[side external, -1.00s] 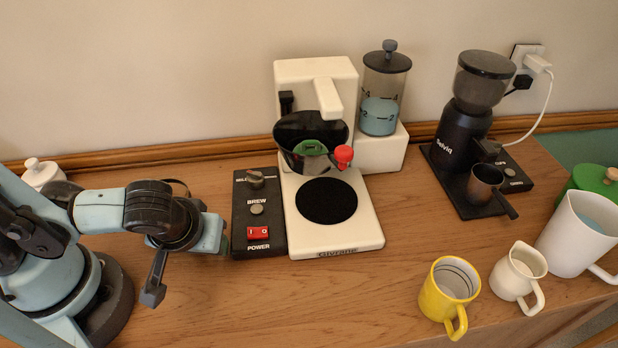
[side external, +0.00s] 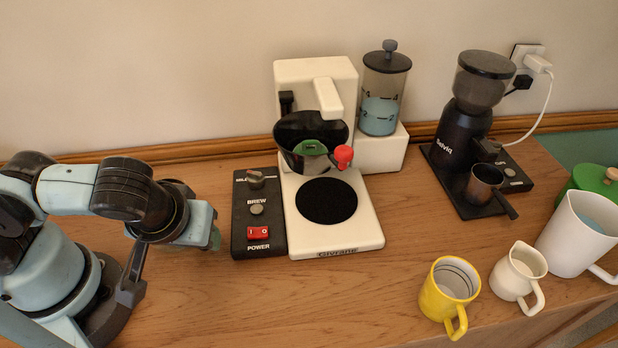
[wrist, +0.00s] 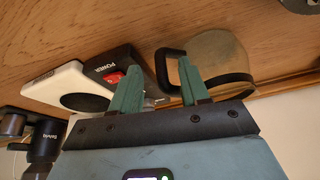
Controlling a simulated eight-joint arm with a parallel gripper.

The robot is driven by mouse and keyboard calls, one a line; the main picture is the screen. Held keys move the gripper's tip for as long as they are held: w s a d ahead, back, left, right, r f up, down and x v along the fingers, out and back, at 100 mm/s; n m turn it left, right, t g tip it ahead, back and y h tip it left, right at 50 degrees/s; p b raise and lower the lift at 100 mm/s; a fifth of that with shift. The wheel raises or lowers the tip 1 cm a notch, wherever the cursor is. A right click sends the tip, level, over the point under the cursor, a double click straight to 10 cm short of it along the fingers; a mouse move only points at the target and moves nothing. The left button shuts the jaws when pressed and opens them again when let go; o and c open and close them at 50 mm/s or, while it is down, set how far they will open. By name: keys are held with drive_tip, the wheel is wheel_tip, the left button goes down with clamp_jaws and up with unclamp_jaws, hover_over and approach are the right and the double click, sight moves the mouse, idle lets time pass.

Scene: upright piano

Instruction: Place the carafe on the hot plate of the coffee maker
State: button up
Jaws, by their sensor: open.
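The carafe (wrist: 222,62) shows in the wrist view as a pale rounded vessel with a black handle (wrist: 163,75). In the side external view it is mostly or wholly hidden behind my arm. My gripper (wrist: 157,68) has its two green fingers apart and empty; the handle appears beyond and between them, with no clear contact. My gripper also shows in the side external view (side external: 214,239), left of the control panel. The white coffee maker (side external: 368,228) has a round black hot plate (side external: 326,201), which is bare. It also shows in the wrist view (wrist: 85,102).
The control panel (side external: 258,228) with a red power switch is close to my gripper. A black filter basket (side external: 290,133) overhangs the back of the hot plate. A grinder (side external: 462,135), yellow mug (side external: 449,289), small jug (side external: 517,272) and white pitcher (side external: 577,235) stand right. The front table is clear.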

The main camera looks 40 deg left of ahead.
drive_tip(key=shift+v, duration=3.25)
drive_tip(key=w+a+m+h, duration=0.2)
drive_tip(key=w+a+m, duration=0.1)
drive_tip(key=w, duration=0.4)
drive_tip(key=shift+w+a+f+m+t+h, duration=0.2)
drive_tip(key=shift+w+a+m+t+h, duration=0.1)
drive_tip(key=shift+a, duration=0.1)
drive_tip(key=shift+o, duration=0.3)
drive_tip(key=w+a+r+m+t, duration=0.2)
drive_tip(key=w+a, duration=0.3)
drive_tip(key=a, duration=0.2)
drive_tip(key=shift+w+a+m+t, duration=0.15)
drive_tip(key=shift+w+m+t, duration=0.15)
drive_tip(key=shift+m+t, duration=0.1)
drive_tip(key=o, duration=0.5)
drive_tip(key=shift+w+a+r, duration=0.1)
drive_tip(key=shift+w+a, duration=0.05)
drive_tip(key=shift+a, duration=0.15)
drive_tip(key=o, duration=0.4)
drive_tip(key=shift+d, duration=0.1)
